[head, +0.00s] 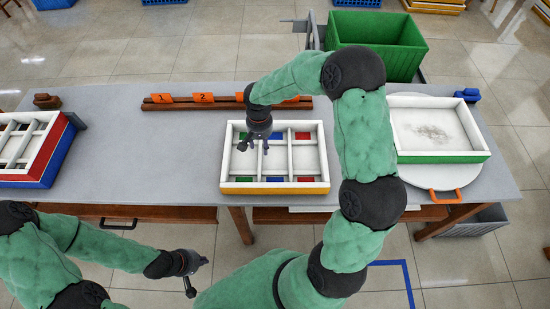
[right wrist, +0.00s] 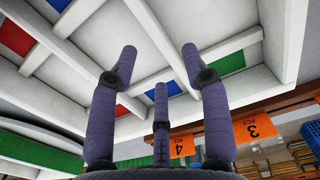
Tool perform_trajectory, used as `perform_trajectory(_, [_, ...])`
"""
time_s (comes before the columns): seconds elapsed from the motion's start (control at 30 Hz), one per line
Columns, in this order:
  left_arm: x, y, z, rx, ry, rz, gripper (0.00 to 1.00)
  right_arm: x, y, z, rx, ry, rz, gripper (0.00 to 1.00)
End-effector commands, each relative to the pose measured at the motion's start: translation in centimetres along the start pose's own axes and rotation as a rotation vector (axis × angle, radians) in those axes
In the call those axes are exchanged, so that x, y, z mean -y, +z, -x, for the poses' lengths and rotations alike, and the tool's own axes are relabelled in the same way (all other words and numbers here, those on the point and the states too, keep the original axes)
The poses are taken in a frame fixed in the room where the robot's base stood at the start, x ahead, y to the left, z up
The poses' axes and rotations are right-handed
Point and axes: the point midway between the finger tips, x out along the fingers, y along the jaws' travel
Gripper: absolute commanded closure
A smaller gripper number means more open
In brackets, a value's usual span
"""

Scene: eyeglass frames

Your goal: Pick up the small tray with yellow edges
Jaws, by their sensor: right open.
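The small tray with yellow edges (head: 275,188) sits on the grey table in the middle of the head view. White dividers split it into several compartments, with blue, red and green patches showing along its back and front. My right gripper (head: 253,146) hangs over the tray's left half, open and empty. In the right wrist view its fingers (right wrist: 160,65) are spread, with the tray's white dividers (right wrist: 75,72) beyond them. I cannot tell whether they touch the tray. My left gripper (head: 197,276) is off the table's front edge at lower left, its fingers apart and empty.
A red-and-blue tray (head: 38,150) stands at the left end. A white-and-green tray (head: 437,127) sits on a round board with an orange handle at right. A wooden rack with orange number tags (head: 203,97) runs behind the tray. A green crate (head: 376,42) stands beyond the table.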

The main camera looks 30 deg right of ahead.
Motion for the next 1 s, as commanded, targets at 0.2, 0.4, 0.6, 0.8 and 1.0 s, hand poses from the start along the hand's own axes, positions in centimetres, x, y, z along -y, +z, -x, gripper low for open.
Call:
perform_trajectory(0.2, [0.5, -0.1, -1.3, 0.0, 0.0, 0.0, 1.0, 0.1, 0.3, -3.4, 0.003, 0.001, 0.0, 0.52])
perform_trajectory(0.4, [0.5, -0.1, -1.4, 0.0, 0.0, 0.0, 1.0, 0.1, 0.2, -3.9, 0.0, 0.0, -0.001, 0.52])
perform_trajectory(0.6, [0.5, -0.1, -1.3, 0.0, 0.0, 0.0, 1.0, 0.1, 0.3, -3.8, 0.001, 0.0, -0.001, 0.83])
perform_trajectory(0.8, [0.5, -0.1, -1.3, 0.0, 0.0, 0.0, 1.0, 0.2, 0.2, -3.8, 0.0, -0.001, -0.001, 1.0])
perform_trajectory(1.0, [0.5, -0.1, -1.3, 0.0, 0.0, 0.0, 1.0, 0.2, 0.2, -3.7, 0.0, -0.001, -0.001, 1.0])
